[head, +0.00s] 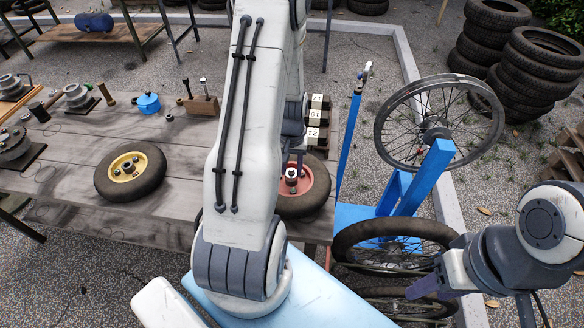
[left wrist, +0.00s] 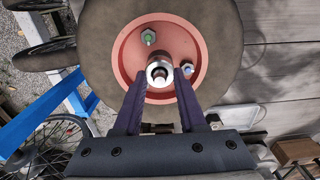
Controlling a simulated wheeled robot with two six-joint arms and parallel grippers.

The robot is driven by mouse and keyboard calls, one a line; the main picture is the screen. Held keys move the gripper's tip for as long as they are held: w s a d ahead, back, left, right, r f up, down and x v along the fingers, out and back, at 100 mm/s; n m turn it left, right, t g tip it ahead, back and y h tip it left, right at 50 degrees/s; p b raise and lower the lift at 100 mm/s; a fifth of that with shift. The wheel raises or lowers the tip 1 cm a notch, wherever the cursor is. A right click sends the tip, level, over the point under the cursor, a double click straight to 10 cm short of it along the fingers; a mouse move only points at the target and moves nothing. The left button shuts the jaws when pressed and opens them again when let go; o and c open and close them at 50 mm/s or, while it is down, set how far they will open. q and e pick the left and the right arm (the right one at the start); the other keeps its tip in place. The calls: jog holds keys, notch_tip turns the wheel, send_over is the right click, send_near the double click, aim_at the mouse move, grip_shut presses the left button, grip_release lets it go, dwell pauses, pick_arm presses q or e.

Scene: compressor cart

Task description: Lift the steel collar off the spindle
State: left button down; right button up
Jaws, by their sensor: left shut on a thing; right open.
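The steel collar (left wrist: 151,70) is a small bright ring at the middle of a red wheel hub (left wrist: 187,35) in the left wrist view. The two dark fingers of my left gripper (left wrist: 160,80) are closed on the collar from either side. A short dark reddish spindle shows just behind the collar; I cannot tell whether the collar is still around it. In the head view the red-hubbed wheel (head: 316,190) lies on the bench, partly hidden by my left arm, with my left gripper (head: 292,174) over its hub. My right gripper (head: 422,287) is open and empty, at the lower right beside the bicycle wheels.
A yellow-hubbed wheel (head: 130,172) lies on the bench (head: 65,190) to the left. A blue stand (head: 425,180) with a spoked wheel (head: 383,130) is to the right. Numbered blocks (head: 317,116) sit behind the red wheel. Tyres (head: 543,62) are stacked at the far right.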

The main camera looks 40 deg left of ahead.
pick_arm(q)
jog(key=shift+r+p, duration=1.8)
jog(key=shift+r, duration=0.35)
jog(key=shift+d, duration=0.1)
